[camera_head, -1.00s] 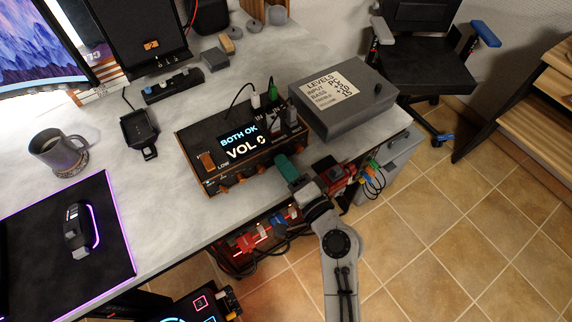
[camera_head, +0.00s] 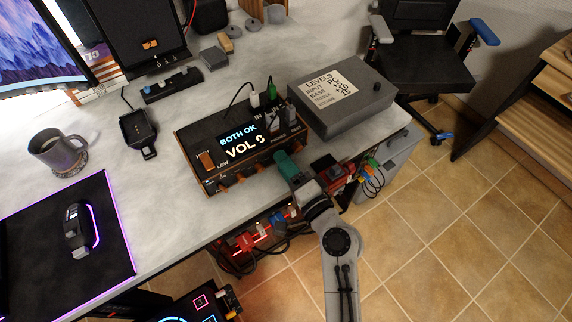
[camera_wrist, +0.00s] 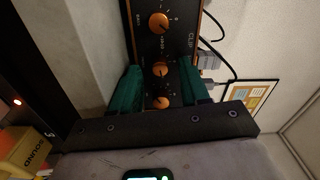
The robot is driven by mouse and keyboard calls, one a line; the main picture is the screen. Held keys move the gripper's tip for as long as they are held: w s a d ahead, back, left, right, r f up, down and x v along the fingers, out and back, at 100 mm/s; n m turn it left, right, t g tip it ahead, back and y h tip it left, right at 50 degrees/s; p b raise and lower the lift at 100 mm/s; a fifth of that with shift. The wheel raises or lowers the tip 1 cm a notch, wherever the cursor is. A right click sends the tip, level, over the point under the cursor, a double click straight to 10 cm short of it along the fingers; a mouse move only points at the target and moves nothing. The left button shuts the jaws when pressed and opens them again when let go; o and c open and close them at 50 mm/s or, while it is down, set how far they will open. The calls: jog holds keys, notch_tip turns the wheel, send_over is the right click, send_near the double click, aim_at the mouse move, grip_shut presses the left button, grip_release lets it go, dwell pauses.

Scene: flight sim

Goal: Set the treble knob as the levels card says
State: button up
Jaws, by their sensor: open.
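A black amplifier with orange trim (camera_head: 186,152) stands on the desk; its screen (camera_head: 239,141) reads "BOTH OK" and "VOL" with an unclear digit. Orange knobs line its front edge. The levels card (camera_head: 331,88) lies on a grey box and lists input, bass, treble and volume; its values are too small to read surely. My gripper (camera_head: 284,159) is at the amplifier's right front corner. In the wrist view my green fingers (camera_wrist: 158,76) are apart, on either side of a middle knob (camera_wrist: 160,69). Other knobs show above (camera_wrist: 159,23) and below (camera_wrist: 161,102). I cannot tell which is treble.
The grey box (camera_head: 352,120) stands right of the amplifier, near the desk edge. Cables (camera_head: 254,98) rise from the amplifier's back. A mug (camera_head: 57,152), a mouse (camera_head: 77,228) and a dock (camera_head: 138,133) are on the left. Cables and plugs hang under the desk edge.

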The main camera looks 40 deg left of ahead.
jog(key=v, duration=1)
jog(key=shift+s+d+b, duration=0.15)
jog(key=shift+d+b, duration=0.25)
jog(key=shift+b, duration=0.05)
jog(key=s+d+f+n+g+h+p, duration=0.1)
jog(key=s+d+f+h, duration=0.15)
jog(key=d, duration=0.45)
jog(key=s+d+f+n+g+h+p, duration=0.1)
jog(key=d+f+n+h+p, duration=0.1)
jog(key=d+h, duration=0.35)
jog(key=s+d+f+n+g+h+p, duration=0.1)
jog(key=s+d+f, duration=0.1)
jog(key=d, duration=0.7)
jog(key=s+d+r+g+h+p, duration=0.1)
jog(key=s+d+h, duration=0.3)
jog(key=s+d, duration=0.2)
jog(key=s+d+r+m+g+h+p, duration=0.1)
jog(key=s+d+g+h, duration=0.1)
jog(key=s+d, duration=0.4)
jog(key=d+h, duration=0.1)
jog(key=d, duration=0.4)
jog(key=shift+s+r+m+h, duration=0.15)
jog(key=shift+r+m+h, duration=0.15)
jog(key=shift+r+h, duration=0.1)
